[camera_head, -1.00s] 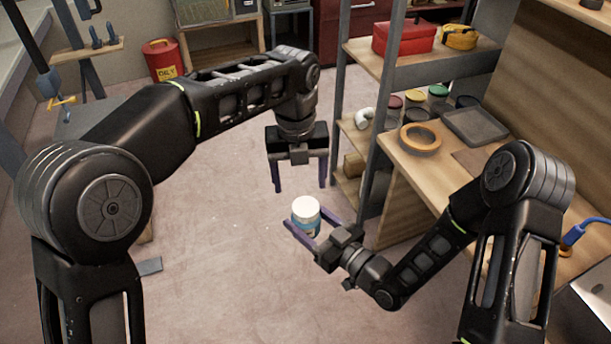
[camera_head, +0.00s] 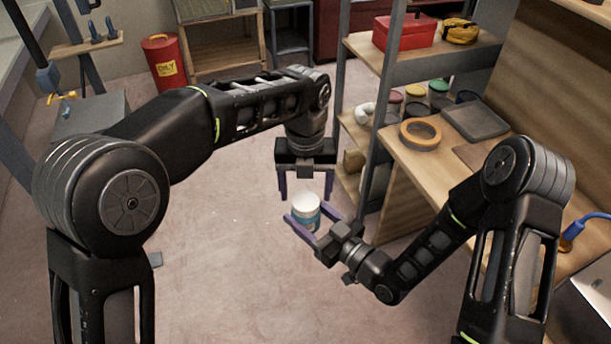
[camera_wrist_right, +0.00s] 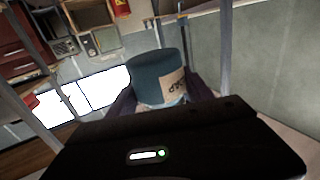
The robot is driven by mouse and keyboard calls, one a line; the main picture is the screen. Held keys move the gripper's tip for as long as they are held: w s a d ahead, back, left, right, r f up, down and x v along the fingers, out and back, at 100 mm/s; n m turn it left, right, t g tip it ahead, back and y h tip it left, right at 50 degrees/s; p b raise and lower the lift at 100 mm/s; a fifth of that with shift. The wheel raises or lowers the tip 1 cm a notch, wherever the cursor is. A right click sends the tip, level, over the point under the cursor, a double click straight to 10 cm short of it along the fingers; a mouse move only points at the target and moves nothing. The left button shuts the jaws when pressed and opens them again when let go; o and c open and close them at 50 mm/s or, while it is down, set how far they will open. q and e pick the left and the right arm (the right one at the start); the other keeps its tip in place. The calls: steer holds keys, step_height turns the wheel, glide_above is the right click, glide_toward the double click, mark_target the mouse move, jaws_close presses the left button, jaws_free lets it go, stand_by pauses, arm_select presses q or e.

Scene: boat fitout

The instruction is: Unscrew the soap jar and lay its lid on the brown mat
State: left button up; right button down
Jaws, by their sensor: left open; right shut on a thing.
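The soap jar, with a white lid and a blue body (camera_head: 306,220), is held upright in the air over the floor. My right gripper (camera_head: 306,211) is shut on its body from the side. In the right wrist view the jar's blue body (camera_wrist_right: 158,72) shows a tan label, with white below it. The white lid (camera_head: 305,200) sits on top of the jar. My left gripper (camera_head: 307,193) points down over the lid, open, with a finger to either side. I cannot tell whether they touch it. The brown mat (camera_head: 468,156) lies on the workbench at right, partly hidden by my right arm.
The workbench also holds an orange-brown ring (camera_head: 421,135) and a dark grey tray (camera_head: 475,119) beside the mat. A shelf with a red box (camera_head: 404,33) and several jars stands behind. A red oily-waste can (camera_head: 163,60) is at back left. The floor around the jar is clear.

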arm_select(q)
steer(key=shift+f, duration=1.4)
steer(key=shift+c, duration=0.3)
